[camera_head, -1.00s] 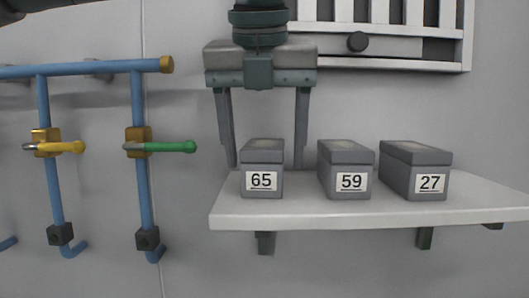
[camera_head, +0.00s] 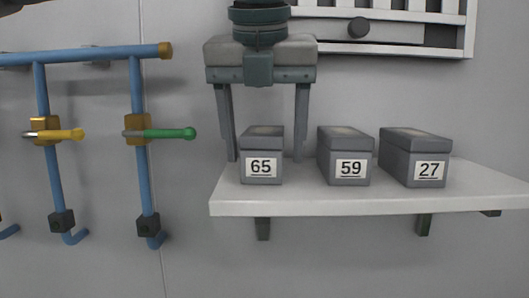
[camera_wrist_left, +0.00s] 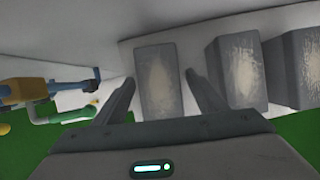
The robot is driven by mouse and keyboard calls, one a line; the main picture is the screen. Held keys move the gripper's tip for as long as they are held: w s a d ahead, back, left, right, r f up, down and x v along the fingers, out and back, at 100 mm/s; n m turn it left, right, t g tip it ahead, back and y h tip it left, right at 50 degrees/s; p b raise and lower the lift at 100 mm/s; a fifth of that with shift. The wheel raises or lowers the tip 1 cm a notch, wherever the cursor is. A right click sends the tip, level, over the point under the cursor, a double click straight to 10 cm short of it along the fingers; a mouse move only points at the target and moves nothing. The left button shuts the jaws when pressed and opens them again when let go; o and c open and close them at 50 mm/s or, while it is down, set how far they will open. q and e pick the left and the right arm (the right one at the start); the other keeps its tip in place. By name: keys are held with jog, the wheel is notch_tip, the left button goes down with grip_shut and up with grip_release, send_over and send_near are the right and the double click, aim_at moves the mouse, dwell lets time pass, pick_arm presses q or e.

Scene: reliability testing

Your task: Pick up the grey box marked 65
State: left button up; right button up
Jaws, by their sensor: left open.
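The grey box marked 65 (camera_head: 262,168) stands on the white shelf, the leftmost of three similar boxes. My left gripper (camera_head: 265,159) points down over it, open, with one finger beside each side of the box. The box sits between the fingers, with a gap visible on both sides in the head view. In the left wrist view, the top of the box (camera_wrist_left: 157,80) lies between the open fingertips (camera_wrist_left: 159,76). My right gripper is not in view.
Grey boxes marked 59 (camera_head: 351,168) and 27 (camera_head: 429,171) stand to the right on the shelf (camera_head: 330,207). Blue pipes (camera_head: 141,180) with a yellow valve handle (camera_head: 62,134) and a green one (camera_head: 172,133) are at left. A white slatted frame (camera_head: 468,30) hangs above.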

aim_at(265, 129)
pick_arm(q)
jog(key=shift+f+b, duration=0.2)
jog(key=shift+b, duration=0.15)
dwell(0.3)
jog(key=c, duration=1.5)
jog(key=shift+r, duration=0.2)
jog(key=shift+r+p, duration=0.3)
jog(key=shift+p, duration=0.4)
notch_tip(265, 129, up, 4)
jog(key=b, duration=0.2)
jog(key=shift+f+b, duration=0.25)
jog(key=shift+b, duration=0.1)
jog(key=shift+s+d+r+b, duration=0.5)
jog(key=shift+s+d+r, duration=0.7)
jog(key=shift+s, duration=0.35)
jog(key=shift+s+d+r+b, duration=0.55)
jog(key=shift+s+d+r, duration=0.65)
jog(key=shift+s, duration=0.35)
jog(key=shift+s+d+r+b, duration=0.5)
jog(key=shift+s+d+r, duration=0.7)
jog(key=shift+s, duration=0.35)
